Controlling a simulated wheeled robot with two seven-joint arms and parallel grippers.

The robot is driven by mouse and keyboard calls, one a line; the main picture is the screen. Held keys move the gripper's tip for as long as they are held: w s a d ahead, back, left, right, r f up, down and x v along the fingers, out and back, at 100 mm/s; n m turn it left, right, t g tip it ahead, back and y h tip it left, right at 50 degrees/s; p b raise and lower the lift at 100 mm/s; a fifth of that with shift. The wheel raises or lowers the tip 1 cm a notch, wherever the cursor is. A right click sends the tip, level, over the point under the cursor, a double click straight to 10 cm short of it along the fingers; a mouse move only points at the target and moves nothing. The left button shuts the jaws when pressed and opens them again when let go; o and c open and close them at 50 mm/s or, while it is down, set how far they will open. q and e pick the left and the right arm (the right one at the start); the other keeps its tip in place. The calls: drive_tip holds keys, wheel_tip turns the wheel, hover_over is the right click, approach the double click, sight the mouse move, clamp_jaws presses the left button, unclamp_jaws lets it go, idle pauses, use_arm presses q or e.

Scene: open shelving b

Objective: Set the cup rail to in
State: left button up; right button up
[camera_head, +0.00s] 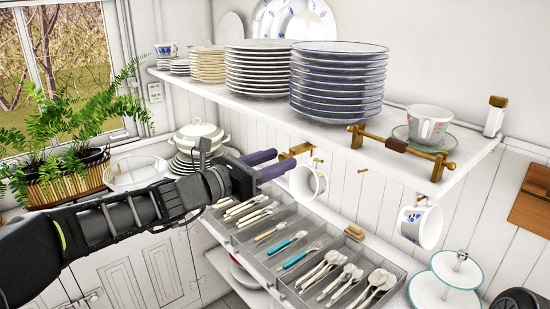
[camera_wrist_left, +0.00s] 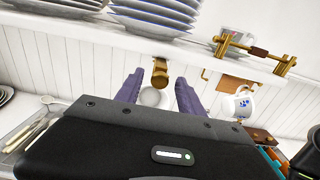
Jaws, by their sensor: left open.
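A brass piece with a knob-like end (camera_head: 297,150) sticks out below the front edge of the shelf; I take it as the end of the cup rail. In the left wrist view this brass end (camera_wrist_left: 160,72) stands between and beyond my finger tips. A white cup (camera_head: 308,183) hangs just below it, and another patterned cup (camera_head: 421,226) hangs further right. My left gripper (camera_head: 270,164) is open, its two purple fingers pointing at the brass end, with no clear contact. My right gripper is not in view.
The shelf (camera_head: 270,103) above carries plate stacks (camera_head: 338,85) and a cup on a saucer (camera_head: 429,125). A brass bar with a wooden middle (camera_head: 397,145) runs along its right front edge. Below is a cutlery tray (camera_head: 290,262). A tiered stand (camera_head: 447,285) stands lower right.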

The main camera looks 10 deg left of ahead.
use_arm(q)
drive_tip(key=shift+c, duration=0.3)
clamp_jaws()
idle(1.1)
